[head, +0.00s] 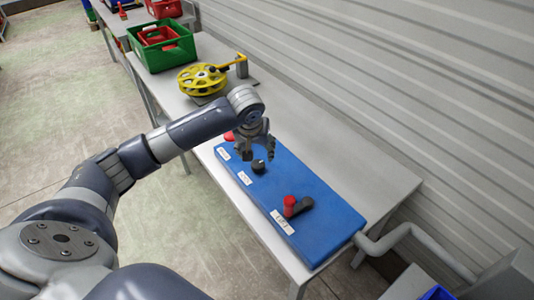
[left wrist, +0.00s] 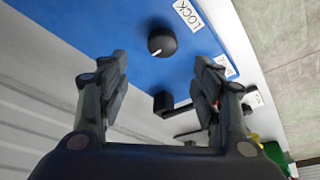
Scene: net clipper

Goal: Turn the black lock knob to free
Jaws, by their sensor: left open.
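The black lock knob (head: 258,167) sits on the blue panel (head: 325,217), near the middle label. In the left wrist view the knob (left wrist: 161,41) is round, with a short white mark on its lower edge, pointing away from the white LOCK label (left wrist: 188,15). My left gripper (head: 258,153) is open and empty, above the panel just beyond the knob in the head view. In the left wrist view its fingers (left wrist: 160,62) stand wide apart and the knob shows beyond the tips, between them. No contact shows. My right gripper is not in view.
A yellow wheel (head: 202,79) and green crate (head: 163,50) stand farther along the table. A corrugated wall runs along the right.

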